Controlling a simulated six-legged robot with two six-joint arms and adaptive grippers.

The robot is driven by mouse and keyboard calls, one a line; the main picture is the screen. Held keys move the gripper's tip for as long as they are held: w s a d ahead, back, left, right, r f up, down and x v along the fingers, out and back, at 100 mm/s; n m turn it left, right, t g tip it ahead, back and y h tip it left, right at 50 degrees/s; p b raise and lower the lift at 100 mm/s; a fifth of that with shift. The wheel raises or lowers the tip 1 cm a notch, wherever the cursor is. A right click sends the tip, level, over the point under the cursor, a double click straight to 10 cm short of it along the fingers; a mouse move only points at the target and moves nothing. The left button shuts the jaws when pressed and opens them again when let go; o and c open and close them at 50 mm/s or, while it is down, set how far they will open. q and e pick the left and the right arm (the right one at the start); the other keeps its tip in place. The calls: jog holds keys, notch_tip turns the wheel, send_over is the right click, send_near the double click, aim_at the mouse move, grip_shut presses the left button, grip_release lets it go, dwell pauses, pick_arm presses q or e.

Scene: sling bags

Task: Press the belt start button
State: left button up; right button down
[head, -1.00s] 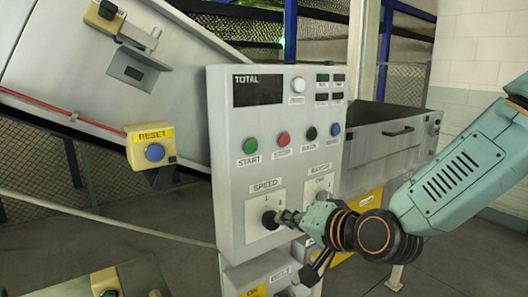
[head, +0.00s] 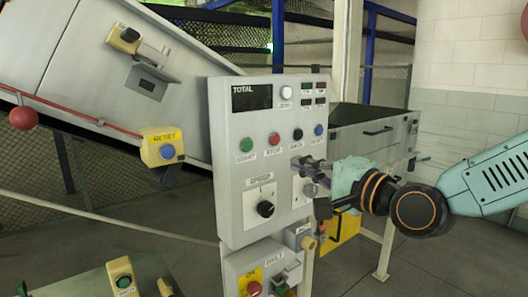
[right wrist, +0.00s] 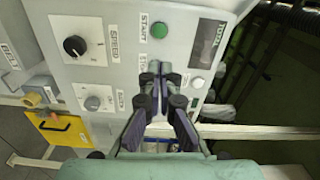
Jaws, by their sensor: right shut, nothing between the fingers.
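The upright grey control panel (head: 228,190) has a green START button (head: 246,144), which also shows in the right wrist view (right wrist: 158,30). Below it, a box labelled BELT (head: 236,268) carries a red button (head: 254,288) on a yellow plate. A small green part (head: 281,289) beside that is too small to make out. My right gripper (head: 298,166) comes in from the right, shut and empty, in front of the panel just below the black and blue buttons. Its closed fingertips (right wrist: 160,68) also show in the right wrist view, over part of the panel. My left gripper is not in view.
A speed knob (head: 265,208) is below. A yellow RESET box (head: 158,148) is left. A grey bin (head: 350,146) stands behind the panel.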

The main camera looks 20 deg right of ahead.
send_near(248, 146)
jog(key=shift+m, duration=0.4)
jog(key=p+x, duration=0.1)
jog(key=x, duration=0.5)
jog(key=shift+d, duration=0.15)
jog(key=shift+w+a, duration=0.35)
